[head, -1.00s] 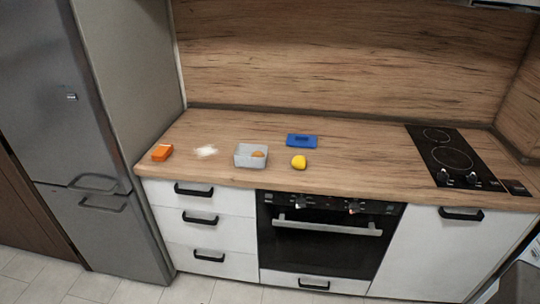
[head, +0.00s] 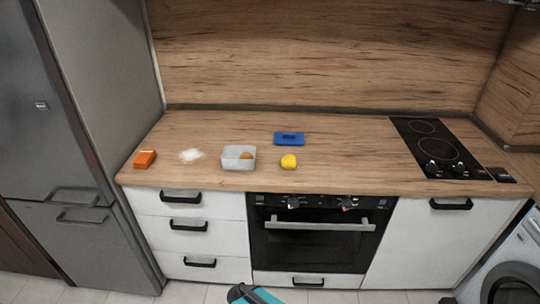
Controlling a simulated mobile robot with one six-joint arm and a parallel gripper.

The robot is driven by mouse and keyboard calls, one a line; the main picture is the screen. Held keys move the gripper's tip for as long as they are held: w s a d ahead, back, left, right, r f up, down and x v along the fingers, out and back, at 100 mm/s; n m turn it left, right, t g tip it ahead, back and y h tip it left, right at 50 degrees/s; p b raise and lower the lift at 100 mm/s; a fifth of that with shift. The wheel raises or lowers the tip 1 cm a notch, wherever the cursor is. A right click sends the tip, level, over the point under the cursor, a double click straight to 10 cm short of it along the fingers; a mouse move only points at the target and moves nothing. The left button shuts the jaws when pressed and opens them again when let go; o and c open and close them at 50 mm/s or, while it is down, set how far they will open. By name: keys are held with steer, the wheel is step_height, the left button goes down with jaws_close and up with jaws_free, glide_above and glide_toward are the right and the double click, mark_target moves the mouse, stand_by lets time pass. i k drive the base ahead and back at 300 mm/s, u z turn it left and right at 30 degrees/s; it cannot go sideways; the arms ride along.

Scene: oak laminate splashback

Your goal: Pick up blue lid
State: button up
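The blue lid (head: 289,138) lies flat on the wooden worktop, toward its back, behind a yellow lemon-like fruit (head: 288,161). It is rectangular with a dark patch in its middle. Nothing covers it. A teal and black part (head: 252,294) shows at the bottom edge, low in front of the oven and far from the lid. It seems to belong to my arm, but fingertips cannot be made out.
Left of the fruit stands a clear grey container (head: 238,158) with an orange-brown item inside. A black hob (head: 435,152) is at the right. Worktop between lid and hob is clear.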

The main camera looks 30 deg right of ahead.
mark_target(281, 138)
steer(key=z, duration=0.55)
steer(key=k, duration=1)
steer(key=u, duration=0.05)
steer(key=i, duration=0.95)
